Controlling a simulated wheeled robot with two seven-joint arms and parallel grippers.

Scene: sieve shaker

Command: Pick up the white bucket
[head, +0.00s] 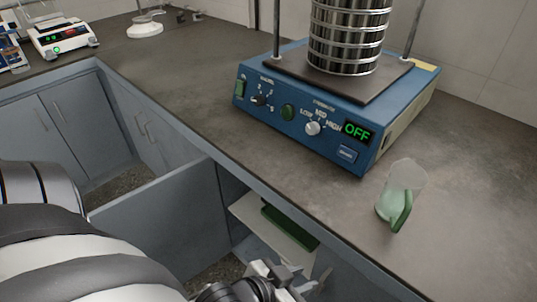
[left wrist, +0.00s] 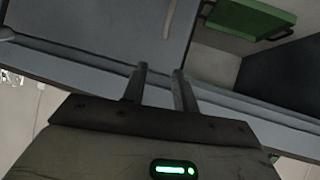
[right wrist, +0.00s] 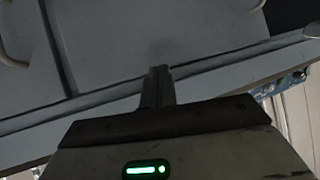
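I cannot make out a plain white bucket in any view. The nearest match is a small pale, translucent cup (head: 408,176) with a green lower part and green handle, on the counter at the right of the head view. My left gripper (head: 294,280) is low at the bottom of the head view, in front of the open cabinet and apart from the cup. In the left wrist view its two fingers (left wrist: 160,72) stand apart with nothing between them. My right gripper (right wrist: 160,72) shows only in the right wrist view; its fingers are together and hold nothing visible.
A blue sieve shaker (head: 310,120) reading OFF, with a metal sieve stack (head: 346,38), stands on the dark counter (head: 170,75). Below, an open cabinet holds a green tray (head: 290,227); its door (head: 160,215) juts out. A white balance (head: 62,38) stands far left.

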